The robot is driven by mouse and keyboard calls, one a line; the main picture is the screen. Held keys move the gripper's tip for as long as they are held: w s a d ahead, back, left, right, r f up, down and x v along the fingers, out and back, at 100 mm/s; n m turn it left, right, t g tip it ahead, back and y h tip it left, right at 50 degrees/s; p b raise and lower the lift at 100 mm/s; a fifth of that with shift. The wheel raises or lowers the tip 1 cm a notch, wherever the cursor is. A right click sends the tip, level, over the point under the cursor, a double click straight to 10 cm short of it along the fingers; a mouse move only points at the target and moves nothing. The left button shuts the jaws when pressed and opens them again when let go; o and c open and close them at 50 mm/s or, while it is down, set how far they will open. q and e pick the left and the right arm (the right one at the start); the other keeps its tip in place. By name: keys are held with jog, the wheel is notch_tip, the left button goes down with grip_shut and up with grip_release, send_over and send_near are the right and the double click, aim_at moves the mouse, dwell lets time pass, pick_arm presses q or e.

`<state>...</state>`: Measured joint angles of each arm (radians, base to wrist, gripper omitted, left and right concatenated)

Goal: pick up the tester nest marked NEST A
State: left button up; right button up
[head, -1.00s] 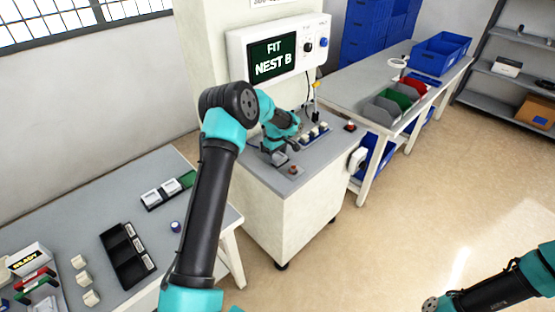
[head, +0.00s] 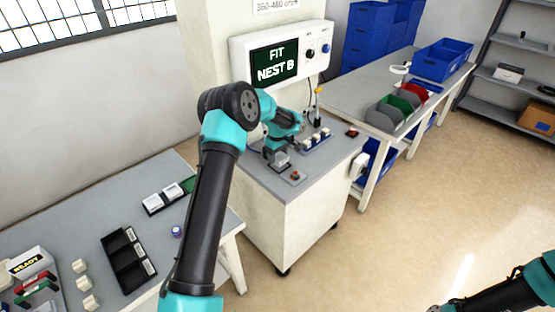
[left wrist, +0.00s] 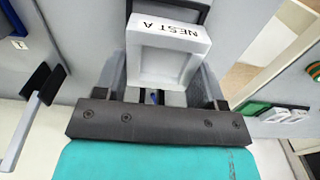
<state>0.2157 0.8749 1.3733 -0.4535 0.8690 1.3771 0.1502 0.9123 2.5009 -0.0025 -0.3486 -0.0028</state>
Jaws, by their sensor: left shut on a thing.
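The tester nest marked NEST A (left wrist: 168,38) is a light square frame between the fingers of my left gripper (left wrist: 160,82) in the left wrist view. The fingers are shut on its two sides, and its lettering appears upside down. In the head view my left gripper (head: 280,150) is over the grey top of the tester bench (head: 258,180), with the nest small and partly hidden beneath it. I cannot tell whether the nest still touches the surface below. My right arm enters at the bottom right of the head view; its gripper is out of view.
A screen (head: 274,64) behind the bench reads FIT NEST B. A red button (head: 295,175) and a blue strip with white pieces (head: 316,142) stand close to the left gripper. A black tray (head: 127,262) and white blocks lie on the left table (head: 75,220).

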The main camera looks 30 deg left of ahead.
pick_arm(q)
jog(key=shift+s+d+r, duration=0.15)
jog(key=shift+s+r, duration=0.1)
jog(key=shift+r, duration=0.15)
jog(key=s+d, duration=0.2)
jog(key=s, duration=0.2)
jog(key=s+d+r, duration=0.1)
jog(key=s+d, duration=0.2)
jog(key=s, duration=0.1)
jog(key=s+d, duration=0.3)
jog(key=s, duration=0.2)
jog(key=shift+d+r, duration=0.1)
jog(key=shift+r, duration=0.1)
